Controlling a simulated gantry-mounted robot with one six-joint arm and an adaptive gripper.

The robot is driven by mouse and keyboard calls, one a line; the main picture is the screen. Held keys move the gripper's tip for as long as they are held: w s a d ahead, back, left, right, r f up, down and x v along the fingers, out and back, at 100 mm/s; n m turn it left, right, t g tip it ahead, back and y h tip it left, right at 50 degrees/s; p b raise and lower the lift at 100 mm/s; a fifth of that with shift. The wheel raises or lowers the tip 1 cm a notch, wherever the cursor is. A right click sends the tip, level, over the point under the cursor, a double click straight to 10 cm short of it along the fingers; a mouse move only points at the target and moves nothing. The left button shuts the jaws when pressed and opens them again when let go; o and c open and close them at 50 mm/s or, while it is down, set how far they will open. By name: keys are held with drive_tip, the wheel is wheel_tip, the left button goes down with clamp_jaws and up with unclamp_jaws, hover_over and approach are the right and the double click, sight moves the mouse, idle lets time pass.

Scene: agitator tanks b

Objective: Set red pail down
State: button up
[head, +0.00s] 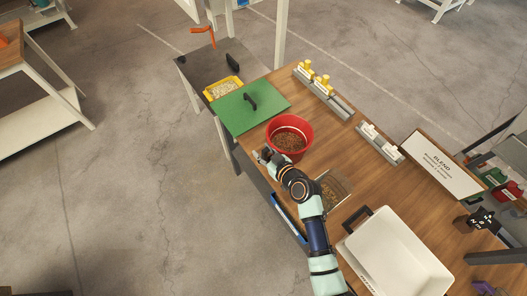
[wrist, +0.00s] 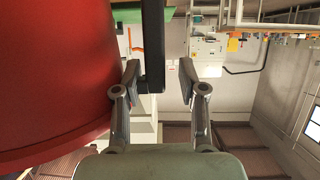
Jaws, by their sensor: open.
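The red pail (head: 289,120) stands upright on the wooden table, close to the corner of the green board. It holds brown granules (head: 289,140). In the wrist view the red pail (wrist: 50,80) fills the left side. My gripper (head: 265,156) is at the pail's lower-left side. In the wrist view my gripper (wrist: 158,80) is open, with a black handle bar (wrist: 153,45) between its fingers. The bar appears to join the pail's side and stands apart from the right finger. Contact with the left finger is unclear.
The green board (head: 245,107) with a black handle lies beyond the pail. A yellow tray (head: 223,84) sits behind it. Racks (head: 324,92) and (head: 380,145) stand to the right. A white tub (head: 400,255) is near the front. A "BLEND" sign (head: 441,166) stands at right.

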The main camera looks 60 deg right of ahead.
drive_tip(key=v, duration=0.7)
drive_tip(key=shift+s+a+r, duration=0.1)
drive_tip(key=shift+s, duration=0.05)
drive_tip(key=w+a+r+n+y, duration=0.2)
drive_tip(key=w+a+r, duration=0.35)
drive_tip(key=a, duration=0.25)
drive_tip(key=w+a+r+n+y, duration=0.2)
drive_tip(key=w+a+r+n, duration=0.1)
drive_tip(key=w+a+r, duration=0.4)
drive_tip(key=s+a+r+y, duration=0.1)
drive_tip(key=a+r, duration=0.3)
drive_tip(key=a, duration=0.5)
drive_tip(key=s+a+r+y, duration=0.1)
drive_tip(key=a+r, duration=0.4)
drive_tip(key=a, duration=0.5)
drive_tip(key=shift+s+a+r+t, duration=0.2)
drive_tip(key=shift+s+a+t, duration=0.1)
drive_tip(key=shift+s, duration=0.05)
drive_tip(key=shift+f, duration=0.1)
